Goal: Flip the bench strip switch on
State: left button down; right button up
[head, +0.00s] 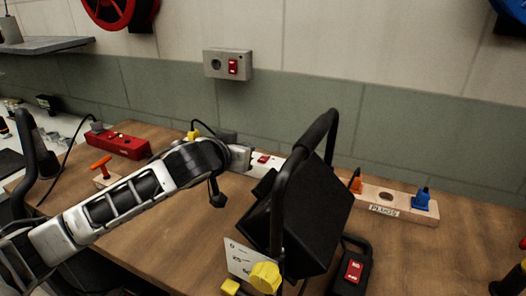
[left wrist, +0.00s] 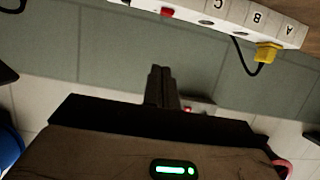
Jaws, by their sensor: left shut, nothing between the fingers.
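The white bench strip (head: 273,172) lies on the wooden bench near the wall, partly hidden behind my left arm and a black lamp. Its red switch (head: 263,159) shows just right of my left gripper (head: 246,158). In the left wrist view the strip (left wrist: 228,20) runs along the top, with sockets marked A and B and the red switch (left wrist: 167,12). My left gripper's fingers (left wrist: 161,72) are shut and empty, and appear below the switch in that picture. I cannot tell which way the switch is set. My right gripper is not in view.
The black lamp (head: 310,215) stands close to the right of my left gripper. A yellow plug (left wrist: 267,52) sits at the strip's end. A wall box (head: 228,64) has another red switch. A red power strip (head: 118,145) and a wooden plug holder (head: 400,203) flank the area.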

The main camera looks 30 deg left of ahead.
pick_arm(q)
send_over(264, 158)
jog(key=s, duration=0.3)
notch_tip(264, 158, down, 4)
notch_tip(264, 158, down, 2)
jog(key=shift+s+f+p, duration=0.1)
jog(key=shift+p, duration=0.3)
jog(key=shift+s+f, duration=0.15)
jog(key=shift+f, duration=0.65)
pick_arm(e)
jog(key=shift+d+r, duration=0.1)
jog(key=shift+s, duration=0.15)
